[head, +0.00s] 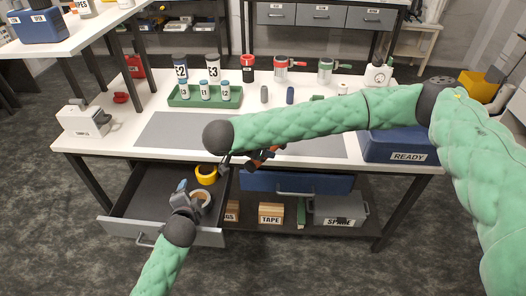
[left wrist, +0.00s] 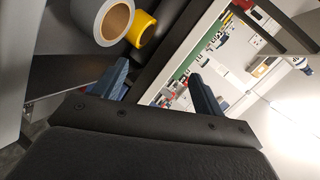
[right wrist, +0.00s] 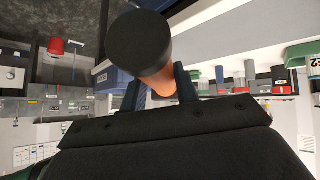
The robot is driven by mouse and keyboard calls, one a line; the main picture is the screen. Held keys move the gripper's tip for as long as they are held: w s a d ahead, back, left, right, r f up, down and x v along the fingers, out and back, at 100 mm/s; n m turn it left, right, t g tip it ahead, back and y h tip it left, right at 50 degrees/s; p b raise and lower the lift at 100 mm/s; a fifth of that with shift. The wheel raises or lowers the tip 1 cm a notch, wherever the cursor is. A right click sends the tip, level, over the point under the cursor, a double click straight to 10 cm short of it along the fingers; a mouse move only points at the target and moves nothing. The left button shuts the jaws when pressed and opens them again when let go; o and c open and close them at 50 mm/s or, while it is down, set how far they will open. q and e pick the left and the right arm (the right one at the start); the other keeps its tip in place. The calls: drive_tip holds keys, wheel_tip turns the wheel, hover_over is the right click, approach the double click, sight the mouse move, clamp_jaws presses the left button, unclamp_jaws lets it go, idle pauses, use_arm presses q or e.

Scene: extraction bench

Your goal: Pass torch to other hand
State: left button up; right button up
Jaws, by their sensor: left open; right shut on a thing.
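The torch, orange with a black head, is in my right gripper (right wrist: 160,85). In the right wrist view the torch (right wrist: 142,45) sits between the two fingers with its wide black end toward the camera. In the head view a bit of the orange torch (head: 262,157) shows at the bench's front edge, just below my right forearm, which hides part of it and the gripper. My left gripper (head: 181,188) is lower and to the left, over the open drawer, apart from the torch. In the left wrist view its fingers (left wrist: 157,88) are spread with nothing between them.
The open drawer (head: 137,196) holds a yellow tape roll (head: 206,179) and a grey tape roll (head: 205,194) close to my left gripper. A green tray (head: 205,102) with jars stands on the bench. A blue READY box (head: 398,143) is at the right. The grey mat (head: 170,131) is clear.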

use_arm(q)
drive_tip(key=s+d+f+n+g+h, duration=0.2)
drive_tip(key=s+d+n+g, duration=0.1)
drive_tip(key=s+d, duration=0.55)
drive_tip(key=s+d+f+n+g, duration=0.1)
drive_tip(key=s+f+n+g, duration=0.2)
drive_tip(key=s, duration=0.9)
drive_tip(key=s+f+n+g+h, duration=0.1)
drive_tip(key=s+f+n+g, duration=0.2)
drive_tip(key=s, duration=0.9)
drive_tip(key=shift+d+n+g, duration=0.35)
drive_tip(key=shift+n+g, duration=0.45)
drive_tip(key=shift+g, duration=0.3)
